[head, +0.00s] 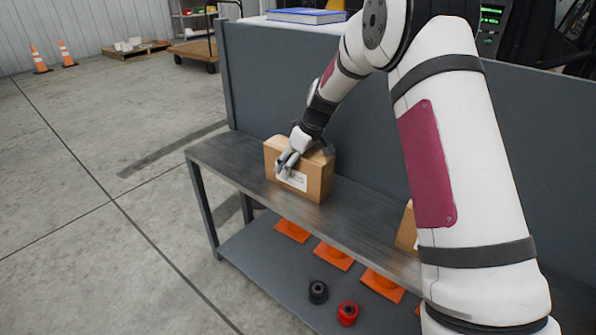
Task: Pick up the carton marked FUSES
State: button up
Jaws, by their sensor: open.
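A brown carton (317,181) with a white label on its front stands on the grey bench top, toward its left end. The print on the label is too small to read. My gripper (290,163) is open at this carton, with its fingers over the top and front near the label. Whether the fingers touch the carton cannot be told. A second brown carton (406,232) stands farther right on the bench, mostly hidden behind my arm, and no marking on it shows.
The bench (235,158) has a grey back panel (256,90) close behind the cartons. Its lower shelf (262,262) holds orange pieces (333,257), a black spool (318,292) and a red spool (348,313). A blue book (306,15) lies above the panel.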

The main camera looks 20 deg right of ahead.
jog(key=shift+r, duration=0.1)
jog(key=c, duration=1.8)
jog(key=shift+c, duration=0.3)
jog(key=shift+r, duration=0.2)
